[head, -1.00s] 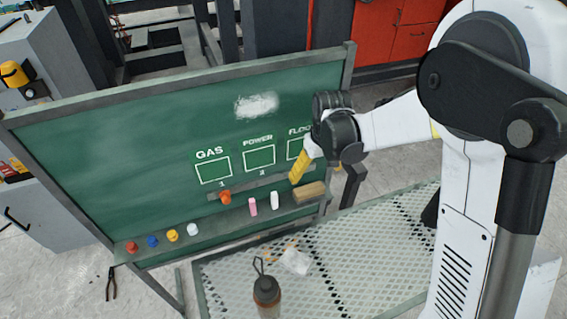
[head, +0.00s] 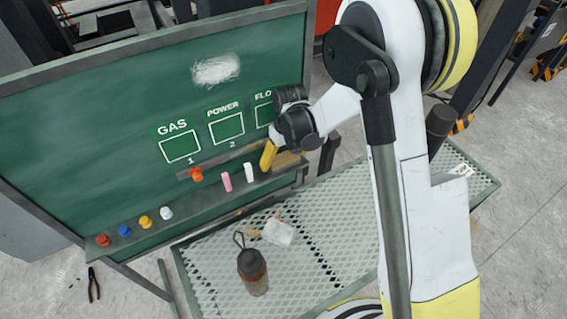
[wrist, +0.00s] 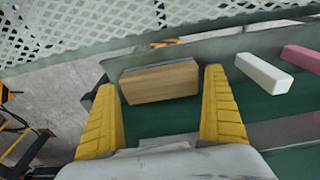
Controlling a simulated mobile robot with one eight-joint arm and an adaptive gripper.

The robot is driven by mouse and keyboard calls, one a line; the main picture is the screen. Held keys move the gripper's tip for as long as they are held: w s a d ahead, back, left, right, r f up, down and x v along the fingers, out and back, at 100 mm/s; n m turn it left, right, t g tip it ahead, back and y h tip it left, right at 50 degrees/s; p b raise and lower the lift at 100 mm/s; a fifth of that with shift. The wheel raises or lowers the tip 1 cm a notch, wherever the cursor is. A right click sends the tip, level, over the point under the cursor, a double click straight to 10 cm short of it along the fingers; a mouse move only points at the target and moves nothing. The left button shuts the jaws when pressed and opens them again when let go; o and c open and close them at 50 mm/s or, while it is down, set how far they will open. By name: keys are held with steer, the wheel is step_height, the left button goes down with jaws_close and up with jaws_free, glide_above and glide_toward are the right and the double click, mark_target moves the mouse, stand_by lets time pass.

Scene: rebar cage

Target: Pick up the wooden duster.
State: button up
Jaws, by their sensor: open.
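The wooden duster (wrist: 160,84) is a light brown block with a grey strip along its far edge in the wrist view. It lies on the ledge of the green chalkboard. In the head view the duster (head: 288,161) shows at the right end of the ledge, partly hidden by my gripper (head: 270,155). In the wrist view my gripper (wrist: 165,110) is open, with one yellow finger to each side of the duster. The duster appears just beyond or between the fingertips; I cannot tell whether they touch it.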

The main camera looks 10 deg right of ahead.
mark_target(284, 158)
steer(key=shift+r, duration=0.1)
steer(key=c, duration=1)
steer(key=shift+s+r+p, duration=0.15)
steer(key=shift+r+p, duration=0.25)
step_height(284, 158, up, 7)
steer(key=p, duration=0.3)
steer(key=shift+d+f, duration=0.1)
steer(key=shift+f, duration=0.1)
steer(key=s+d, duration=0.2)
steer(key=s, duration=0.4)
steer(key=s+d+p, duration=0.1)
steer(key=s+d, duration=0.2)
steer(key=s, duration=0.3)
steer(key=s+d+p, duration=0.1)
steer(key=s+d, duration=0.1)
steer(key=s, duration=0.4)
steer(key=shift+s+d+f, duration=0.1)
steer(key=shift+d+f, duration=0.1)
steer(key=shift+d, duration=0.05)
steer(key=o, duration=0.4)
steer(key=c, duration=0.3)
